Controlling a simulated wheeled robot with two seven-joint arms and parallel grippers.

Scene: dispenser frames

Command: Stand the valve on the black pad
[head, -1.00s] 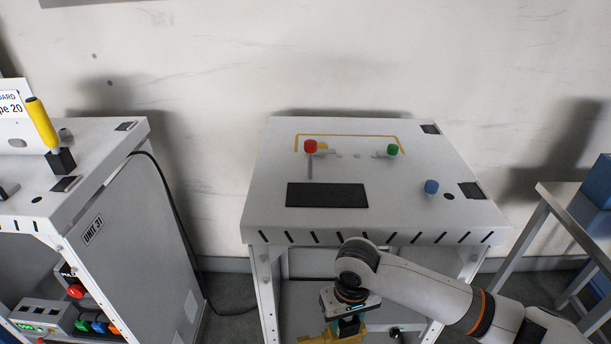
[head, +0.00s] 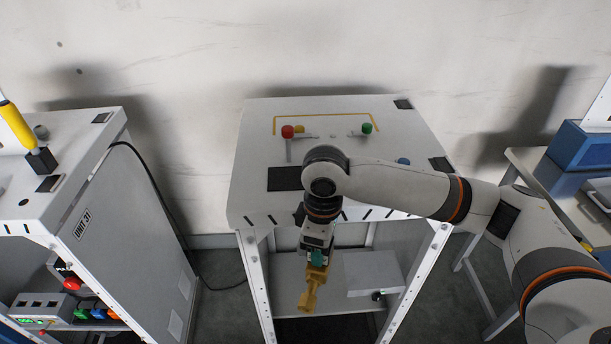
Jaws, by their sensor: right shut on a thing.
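My right gripper (head: 316,254) hangs in front of the white table, pointing down, and is shut on the yellow-brown valve (head: 311,288). The valve hangs below the gripper, in front of the table's open lower bay and apart from the tabletop. The black pad (head: 283,179) lies flat on the tabletop near its front edge. My right arm covers the right part of the pad; the left part shows bare. My left gripper is not in view.
On the white tabletop (head: 237,190) stand a red knob (head: 287,131), a green knob (head: 367,128) and a blue knob (head: 403,161), partly covered by my arm. A grey box (head: 371,270) is on the lower shelf. Another unit (head: 70,150) stands at left, and a side table with blue boxes at right.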

